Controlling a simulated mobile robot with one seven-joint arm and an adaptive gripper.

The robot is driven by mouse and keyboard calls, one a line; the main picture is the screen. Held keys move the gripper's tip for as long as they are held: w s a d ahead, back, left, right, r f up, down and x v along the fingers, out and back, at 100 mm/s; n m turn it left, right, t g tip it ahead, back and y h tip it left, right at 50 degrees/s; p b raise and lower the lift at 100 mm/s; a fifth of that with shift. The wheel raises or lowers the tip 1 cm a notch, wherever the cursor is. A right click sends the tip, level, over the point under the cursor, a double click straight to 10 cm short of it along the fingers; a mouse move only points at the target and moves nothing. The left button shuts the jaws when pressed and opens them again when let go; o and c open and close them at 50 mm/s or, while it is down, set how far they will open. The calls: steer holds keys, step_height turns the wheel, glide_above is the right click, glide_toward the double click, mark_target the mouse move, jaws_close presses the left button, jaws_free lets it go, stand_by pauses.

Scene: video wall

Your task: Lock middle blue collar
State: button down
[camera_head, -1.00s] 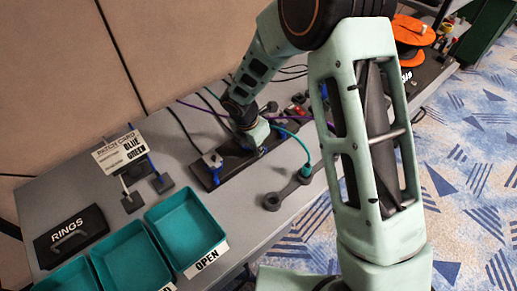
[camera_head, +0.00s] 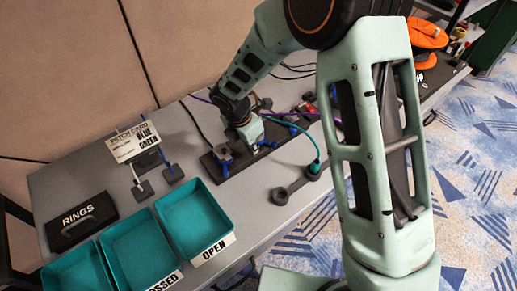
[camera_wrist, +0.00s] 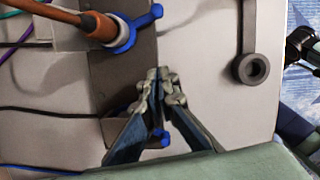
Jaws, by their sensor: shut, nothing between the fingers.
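A dark board (camera_head: 240,168) on the grey table carries a row of blue collars. In the head view one collar (camera_head: 226,171) is at the left by a grey plug, another (camera_head: 268,144) just right of my gripper, a third (camera_head: 292,130) farther right. In the wrist view a blue collar (camera_wrist: 138,28) with a projecting lever surrounds an orange-brown plug. Another blue part (camera_wrist: 158,140) shows behind my fingers. My gripper (camera_wrist: 160,84) is shut and empty above the board, with the plugged collar above and left of its tips. Whether the tips touch anything is unclear.
A dark holder (camera_head: 280,197) lies in front of the board, with a teal cable's plug (camera_head: 315,167) at its far end. Several cables cross behind. The patch card (camera_head: 133,142), the rings case (camera_head: 82,222) and teal trays (camera_head: 195,222) stand at the left.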

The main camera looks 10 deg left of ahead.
steer(key=d+v, duration=0.1)
steer(key=v, duration=0.6)
steer(key=shift+a+r, duration=0.3)
steer(key=shift+a, duration=0.15)
